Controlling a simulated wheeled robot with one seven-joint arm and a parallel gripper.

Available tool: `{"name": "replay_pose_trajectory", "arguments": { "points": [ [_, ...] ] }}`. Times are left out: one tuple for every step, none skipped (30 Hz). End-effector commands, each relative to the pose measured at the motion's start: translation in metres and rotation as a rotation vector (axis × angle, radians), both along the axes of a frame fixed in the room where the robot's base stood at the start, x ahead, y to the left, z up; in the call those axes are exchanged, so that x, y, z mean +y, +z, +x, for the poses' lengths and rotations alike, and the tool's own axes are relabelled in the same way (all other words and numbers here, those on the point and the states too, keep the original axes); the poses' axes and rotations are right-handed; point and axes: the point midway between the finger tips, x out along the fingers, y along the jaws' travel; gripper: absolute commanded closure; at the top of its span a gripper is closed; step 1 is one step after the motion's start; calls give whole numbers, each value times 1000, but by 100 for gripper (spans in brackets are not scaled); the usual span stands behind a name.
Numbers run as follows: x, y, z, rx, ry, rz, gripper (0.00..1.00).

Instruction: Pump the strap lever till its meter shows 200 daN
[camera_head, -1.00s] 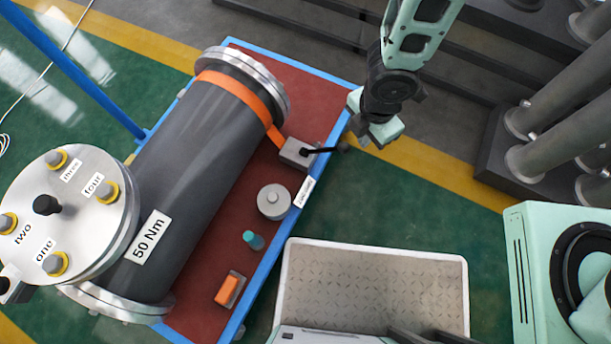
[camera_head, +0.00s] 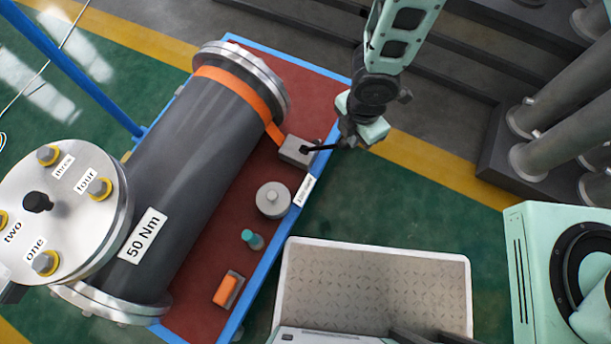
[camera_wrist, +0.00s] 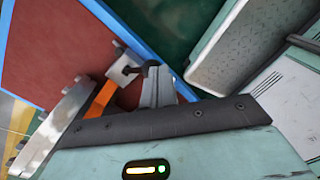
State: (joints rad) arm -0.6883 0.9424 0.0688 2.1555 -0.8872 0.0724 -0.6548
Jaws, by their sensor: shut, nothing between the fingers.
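The orange strap (camera_head: 238,96) runs over the dark grey shell (camera_head: 195,150) down to a small grey ratchet block (camera_head: 296,151) on the red pallet. A thin black lever (camera_head: 322,148) sticks out of the block to the right, past the blue pallet edge. My gripper (camera_head: 350,138) is at the lever's outer end, shut and holding nothing; I cannot tell whether it touches the lever. In the wrist view the closed fingers (camera_wrist: 158,86) are beside the lever's dark end and the block (camera_wrist: 122,70). A small white plate (camera_head: 305,190) lies near the block; its text is too small to read.
A grey round weight-like part (camera_head: 273,200), a teal-topped piece (camera_head: 252,239) and an orange block (camera_head: 228,289) stand on the red pallet (camera_head: 195,325). A flange with several labelled bolts (camera_head: 70,205) is at left. Grey pipes (camera_head: 560,100) stand at right.

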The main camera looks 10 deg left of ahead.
Motion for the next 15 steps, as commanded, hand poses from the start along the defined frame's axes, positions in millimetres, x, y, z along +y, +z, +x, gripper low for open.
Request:
{"name": "replay_pose_trajectory", "arguments": {
  "points": [
    [-1,-6,0,0,0,0,100],
    [-1,-8,-1,0,1,0,100],
    [-1,-10,-1,0,1,0,100],
    [-2,-12,-1,0,1,1,100],
    [-2,-13,-1,0,1,1,100],
    [-2,-15,-1,0,1,1,100],
    [-2,-17,-1,0,1,3,100],
    [-3,-19,-1,-1,1,3,100],
    [-3,-21,-1,-1,1,5,100],
    [-3,-23,-1,-2,2,6,100],
    [-3,-25,-1,-2,2,7,100],
    [-2,-27,-1,-2,2,8,100],
    [-2,-29,-1,-2,3,10,100],
    [-2,-30,-1,-2,3,11,100],
    [-2,-33,-2,-2,4,11,100]
  ]
}}
